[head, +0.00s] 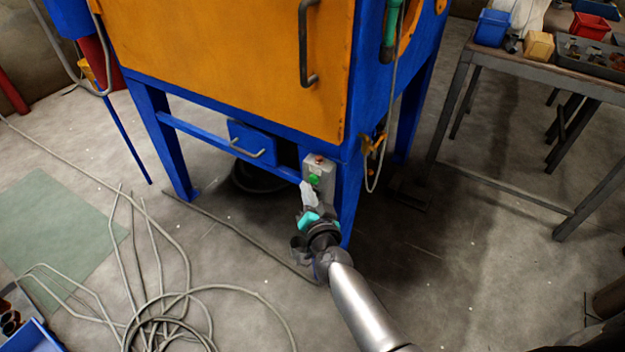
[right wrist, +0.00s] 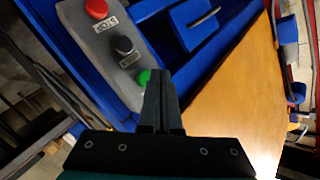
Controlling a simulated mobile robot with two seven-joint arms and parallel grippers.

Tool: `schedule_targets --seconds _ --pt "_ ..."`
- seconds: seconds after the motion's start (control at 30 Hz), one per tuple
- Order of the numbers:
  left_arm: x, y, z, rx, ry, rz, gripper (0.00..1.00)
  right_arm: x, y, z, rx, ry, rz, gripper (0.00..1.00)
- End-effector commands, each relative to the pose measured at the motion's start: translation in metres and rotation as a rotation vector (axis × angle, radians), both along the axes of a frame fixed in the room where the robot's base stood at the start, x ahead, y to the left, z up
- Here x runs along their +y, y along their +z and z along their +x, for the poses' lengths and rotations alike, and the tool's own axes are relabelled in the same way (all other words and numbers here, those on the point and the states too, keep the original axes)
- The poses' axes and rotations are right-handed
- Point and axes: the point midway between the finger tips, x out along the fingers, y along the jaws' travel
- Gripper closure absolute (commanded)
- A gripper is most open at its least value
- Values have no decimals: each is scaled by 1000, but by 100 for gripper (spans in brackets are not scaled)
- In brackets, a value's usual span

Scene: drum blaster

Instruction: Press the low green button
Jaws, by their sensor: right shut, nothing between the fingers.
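The green button (head: 314,180) is the lowest control on a grey control box (head: 327,172), which is fixed to the front leg of the blue and orange machine. My right gripper (head: 307,188) is just below and left of the button, with its fingers shut and empty. In the right wrist view the green button (right wrist: 144,76) shows beside the shut fingertips (right wrist: 160,74), which partly cover it. I cannot tell whether they touch it. My left gripper is not in view.
A red button (right wrist: 97,8) marked STOP and a black knob (right wrist: 123,45) sit on the same box. A hose (head: 374,165) hangs to the right. Cables (head: 165,320) lie coiled on the floor. A metal workbench (head: 480,56) with bins stands at right.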

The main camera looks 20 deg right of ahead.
Motion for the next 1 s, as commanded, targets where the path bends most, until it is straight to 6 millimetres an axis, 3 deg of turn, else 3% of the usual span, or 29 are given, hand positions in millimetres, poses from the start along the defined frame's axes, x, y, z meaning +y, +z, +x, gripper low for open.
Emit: schedule_targets --seconds 1.0 --pt "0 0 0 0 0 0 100 -10 0 8 -1 -1 0 100"
